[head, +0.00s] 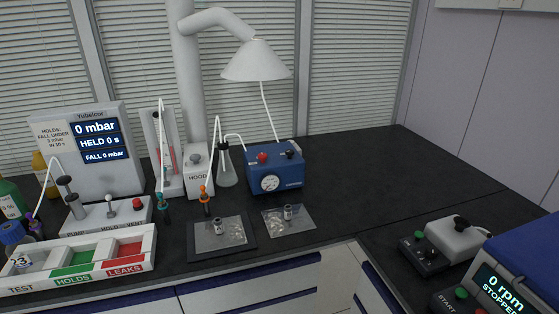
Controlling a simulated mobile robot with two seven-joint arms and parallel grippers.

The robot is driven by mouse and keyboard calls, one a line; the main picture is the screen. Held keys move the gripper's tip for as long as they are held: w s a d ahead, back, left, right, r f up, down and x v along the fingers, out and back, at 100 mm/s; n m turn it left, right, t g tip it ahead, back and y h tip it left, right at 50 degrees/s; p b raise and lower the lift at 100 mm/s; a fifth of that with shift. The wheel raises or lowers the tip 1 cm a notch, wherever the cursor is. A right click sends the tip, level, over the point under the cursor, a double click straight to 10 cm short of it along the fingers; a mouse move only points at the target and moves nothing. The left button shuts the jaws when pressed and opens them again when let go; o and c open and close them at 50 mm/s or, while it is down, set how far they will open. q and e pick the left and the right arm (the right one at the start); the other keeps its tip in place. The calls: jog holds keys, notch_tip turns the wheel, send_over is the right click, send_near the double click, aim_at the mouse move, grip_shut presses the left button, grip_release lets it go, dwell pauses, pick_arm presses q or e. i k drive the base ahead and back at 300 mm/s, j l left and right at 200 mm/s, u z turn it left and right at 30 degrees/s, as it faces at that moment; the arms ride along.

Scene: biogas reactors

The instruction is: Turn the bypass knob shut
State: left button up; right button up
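A blue pump box (277,172) stands on the black bench under the lamp hood. It has a round white gauge (270,183) on its front, and a red knob (262,157) and a black knob (289,153) on top. A white box marked HOOD (199,178) left of it carries a dark grey knob (196,158) on top. No bypass label is readable, so I cannot tell which knob is the bypass knob. Neither of my grippers is in view.
A glass flask (226,168) with tubing stands left of the pump. A display unit (97,150) reads 0 mbar. A tray (79,262) marked TEST, HOLDS, LEAKS sits front left. A mat (203,247) lies in front. The bench right of the pump is clear.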

aim_at(289, 153)
jog(key=i+j, duration=0.2)
jog(key=j, duration=0.2)
jog(key=i+j, duration=0.2)
jog(key=j, duration=0.2)
jog(key=i+j+z, duration=0.1)
jog(key=j+z, duration=0.15)
jog(key=z, duration=1.2)
